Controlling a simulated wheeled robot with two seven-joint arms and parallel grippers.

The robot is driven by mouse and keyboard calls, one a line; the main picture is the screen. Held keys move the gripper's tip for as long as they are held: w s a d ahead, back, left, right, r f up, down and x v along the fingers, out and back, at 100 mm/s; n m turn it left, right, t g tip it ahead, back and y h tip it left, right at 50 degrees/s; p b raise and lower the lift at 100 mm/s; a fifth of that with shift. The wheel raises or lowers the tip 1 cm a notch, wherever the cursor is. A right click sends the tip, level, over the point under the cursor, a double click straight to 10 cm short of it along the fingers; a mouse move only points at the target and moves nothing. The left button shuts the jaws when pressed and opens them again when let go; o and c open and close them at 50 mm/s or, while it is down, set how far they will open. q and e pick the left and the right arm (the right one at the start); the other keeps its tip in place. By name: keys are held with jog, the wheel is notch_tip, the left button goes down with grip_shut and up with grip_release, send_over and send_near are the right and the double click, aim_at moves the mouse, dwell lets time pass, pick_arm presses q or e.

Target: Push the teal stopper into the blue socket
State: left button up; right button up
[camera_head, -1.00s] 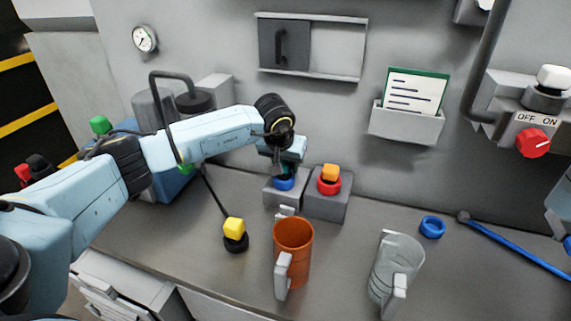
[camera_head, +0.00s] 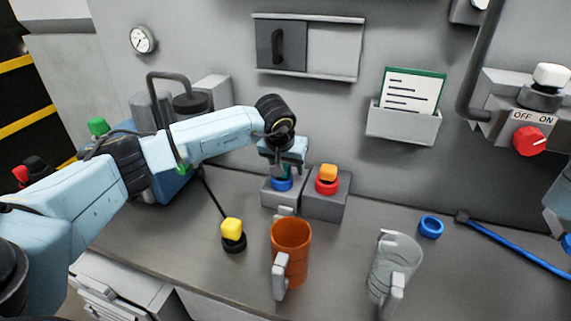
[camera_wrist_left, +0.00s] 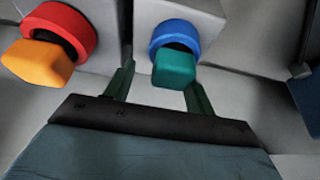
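The teal stopper (camera_wrist_left: 175,70) stands at the blue socket (camera_wrist_left: 178,33) in the left wrist view, its square head apart from the blue ring with a dark gap between. How deep it sits is unclear. My left gripper (camera_wrist_left: 159,78) is open around the stopper's head, one finger on each side, with a clear gap on the left. In the head view my left gripper (camera_head: 280,168) is over the blue socket (camera_head: 282,184) and mostly hides the stopper. A piece of my right arm shows at the right edge; its fingers are out of view.
An orange stopper (camera_head: 328,172) stands in a red socket (camera_head: 326,187) close to the right. A yellow-topped stopper (camera_head: 232,229), an orange mug (camera_head: 291,248), a clear mug (camera_head: 393,265) and a loose blue ring (camera_head: 431,227) stand on the bench, with free room between them.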

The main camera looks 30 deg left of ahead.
pick_arm(q)
jog(key=shift+s+a+f, duration=0.3)
jog(key=shift+a+f, duration=0.25)
jog(key=shift+a, duration=0.05)
jog(key=shift+r, duration=0.3)
jog(key=d+v, duration=0.1)
jog(key=v, duration=1.2)
jog(key=shift+w+r+p, duration=0.2)
jog(key=shift+r+p, duration=0.15)
jog(key=shift+r, duration=0.05)
